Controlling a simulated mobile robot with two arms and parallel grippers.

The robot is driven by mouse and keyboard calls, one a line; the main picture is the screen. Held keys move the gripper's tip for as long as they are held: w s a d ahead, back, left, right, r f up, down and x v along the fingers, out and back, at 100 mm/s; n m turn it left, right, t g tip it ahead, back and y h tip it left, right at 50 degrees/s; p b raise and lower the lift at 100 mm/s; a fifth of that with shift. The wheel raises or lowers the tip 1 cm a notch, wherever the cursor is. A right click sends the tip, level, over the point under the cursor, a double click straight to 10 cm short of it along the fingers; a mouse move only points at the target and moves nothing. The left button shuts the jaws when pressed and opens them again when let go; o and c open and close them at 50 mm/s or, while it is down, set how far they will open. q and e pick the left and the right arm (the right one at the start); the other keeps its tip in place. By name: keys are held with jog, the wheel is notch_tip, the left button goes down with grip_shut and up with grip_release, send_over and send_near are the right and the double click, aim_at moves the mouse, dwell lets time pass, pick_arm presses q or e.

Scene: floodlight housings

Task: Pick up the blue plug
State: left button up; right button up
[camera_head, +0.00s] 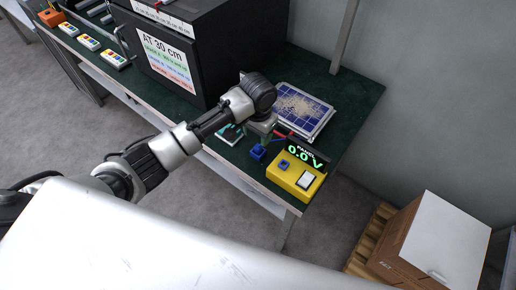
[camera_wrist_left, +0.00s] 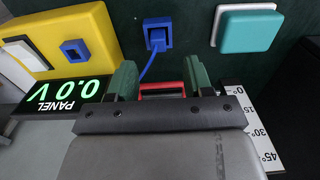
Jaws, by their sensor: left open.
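The blue plug (camera_head: 257,152) is on the dark green bench top, left of the yellow box. In the left wrist view the blue plug (camera_wrist_left: 157,36) is at the top centre, with a blue square frame around it and a blue cable running down towards my fingers. My left gripper (camera_wrist_left: 160,80) is open, with its two green fingertips below the plug in that view and apart from it. In the head view my left gripper (camera_head: 262,130) hangs just behind the plug, its fingers partly hidden. My right gripper is not in view.
The yellow box (camera_head: 297,183) has a blue socket and a white switch. A display (camera_head: 306,154) reads 0.0 V. A solar panel (camera_head: 302,108) lies behind it. A teal-and-white block (camera_wrist_left: 248,30) is beside the plug. A red bar (camera_wrist_left: 160,87) shows between my fingers. A black housing (camera_head: 205,45) stands left.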

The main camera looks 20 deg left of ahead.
aim_at(258, 146)
pick_arm(q)
jog(key=shift+s+f, duration=0.1)
jog(key=shift+f, duration=3)
grip_shut()
jog(key=shift+r, duration=0.1)
